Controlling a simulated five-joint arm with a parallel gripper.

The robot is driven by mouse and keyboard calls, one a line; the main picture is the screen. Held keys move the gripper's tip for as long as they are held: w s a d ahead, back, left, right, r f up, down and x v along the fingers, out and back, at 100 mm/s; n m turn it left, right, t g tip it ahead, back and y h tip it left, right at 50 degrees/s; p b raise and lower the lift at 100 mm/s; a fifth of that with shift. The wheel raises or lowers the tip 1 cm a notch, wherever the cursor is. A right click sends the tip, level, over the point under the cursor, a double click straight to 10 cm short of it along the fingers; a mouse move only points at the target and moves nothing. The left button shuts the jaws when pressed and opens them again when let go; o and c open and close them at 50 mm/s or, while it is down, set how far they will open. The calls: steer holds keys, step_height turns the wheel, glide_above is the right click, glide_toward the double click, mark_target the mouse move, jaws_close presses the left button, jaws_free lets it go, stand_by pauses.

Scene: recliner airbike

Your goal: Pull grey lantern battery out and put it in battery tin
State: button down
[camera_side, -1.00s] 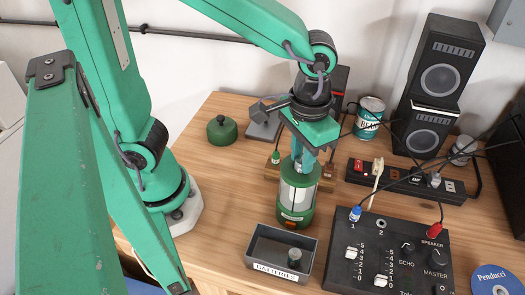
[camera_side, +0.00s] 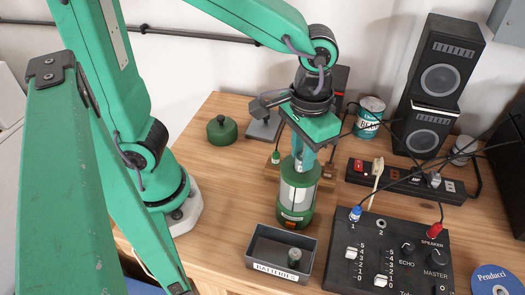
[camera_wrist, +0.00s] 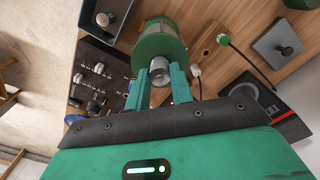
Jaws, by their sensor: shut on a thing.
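The lantern (camera_side: 297,197), green with a pale clear middle, stands upright on the wooden table. In the wrist view its open green top (camera_wrist: 150,45) shows. The grey battery (camera_wrist: 159,73) is a short metallic cylinder at the lantern's open top; how deep it sits is hidden. My gripper (camera_side: 303,157) points down over the lantern, and in the wrist view its fingers (camera_wrist: 160,83) are shut on the battery from both sides. The battery tin (camera_side: 257,242), a dark open box labelled BATTERIES, stands in front of the lantern. One upright battery (camera_side: 294,258) is at its right end.
A green lid (camera_side: 222,130) lies at the back left. A black mixer box (camera_side: 385,250) is right of the tin. A power strip (camera_side: 405,182), cables, a can (camera_side: 369,117) and speakers (camera_side: 430,90) crowd the right and back. Table left of the lantern is clear.

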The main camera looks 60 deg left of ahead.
steer(key=shift+r, duration=0.25)
steer(key=shift+r, duration=1.35)
steer(key=shift+r, duration=0.1)
step_height(320, 180, up, 4)
steer(key=shift+r, duration=0.25)
steer(key=shift+s+d+r, duration=0.2)
steer(key=s+d, duration=0.6)
steer(key=s, duration=0.4)
glide_toward(268, 256)
steer(key=shift+f, duration=1.9)
